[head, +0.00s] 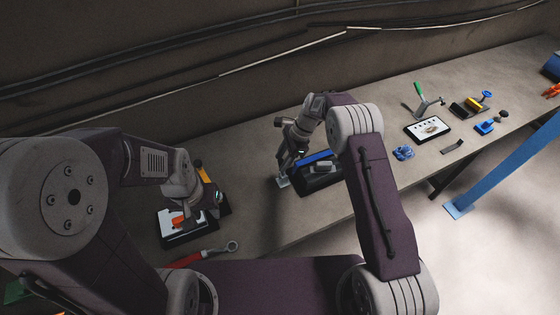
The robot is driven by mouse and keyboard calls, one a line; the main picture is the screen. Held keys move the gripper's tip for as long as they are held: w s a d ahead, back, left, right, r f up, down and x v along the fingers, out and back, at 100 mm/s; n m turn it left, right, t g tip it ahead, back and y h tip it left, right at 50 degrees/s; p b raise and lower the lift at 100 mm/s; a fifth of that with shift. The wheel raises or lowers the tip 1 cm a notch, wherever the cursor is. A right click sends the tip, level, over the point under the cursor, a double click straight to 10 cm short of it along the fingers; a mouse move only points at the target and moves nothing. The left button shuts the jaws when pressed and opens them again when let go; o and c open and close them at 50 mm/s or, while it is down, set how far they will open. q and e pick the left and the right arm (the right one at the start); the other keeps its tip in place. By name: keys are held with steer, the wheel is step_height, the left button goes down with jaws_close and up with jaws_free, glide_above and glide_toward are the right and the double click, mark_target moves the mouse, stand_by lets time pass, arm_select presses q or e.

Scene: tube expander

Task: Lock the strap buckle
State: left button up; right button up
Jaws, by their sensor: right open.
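I cannot make out a strap buckle for certain in the head view; parts here are small and dark. My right gripper (283,178) points down at the left end of a black item (318,180) with a blue strip and a grey part on top. It is open; I cannot tell whether it touches the item. My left gripper (213,208) hangs over a black and white tray (175,238) with an orange piece (178,222). Its fingers are too dark and small to tell open from shut.
A red-handled wrench (205,255) lies near the table's front edge. Further right are a blue object (403,152), a white panel in a black frame (428,128), a green-handled tool (422,95) and several small tools. The bench (375,100) is bare toward the wall.

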steer(key=shift+a+f, duration=0.15)
steer(key=shift+f, duration=1.15)
steer(key=shift+a, duration=0.15)
steer(key=shift+c, duration=1.2)
jaws_close()
